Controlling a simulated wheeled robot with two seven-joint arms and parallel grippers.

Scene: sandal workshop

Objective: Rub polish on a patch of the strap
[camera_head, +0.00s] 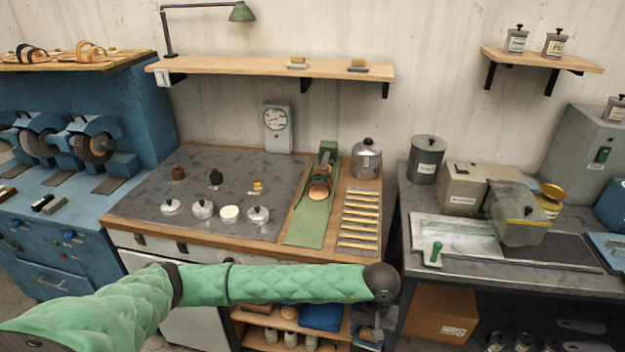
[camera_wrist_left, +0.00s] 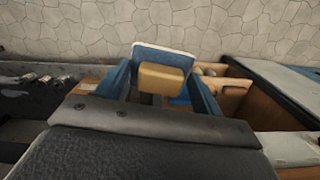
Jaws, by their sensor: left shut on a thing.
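A sandal (camera_head: 319,184) with a brown strap sits on a green stand at the back of a green mat (camera_head: 306,228) on the workbench. My left arm reaches across in front of the bench, and my left gripper (camera_head: 370,337) hangs low at its front edge, below and apart from the sandal. In the left wrist view the left gripper (camera_wrist_left: 163,85) is shut on a tan block (camera_wrist_left: 161,79) with a blue, pale-edged part (camera_wrist_left: 165,52) behind it. The sandal is not in the wrist view. My right gripper is in neither view.
Small pots, knobs and a pale round tin (camera_head: 229,213) stand on the grey bench top (camera_head: 140,195). A slatted rack (camera_head: 359,222) and a metal canister (camera_head: 367,159) are right of the mat. A grey table (camera_head: 400,205) with machines stands further right. Shelves are below the bench.

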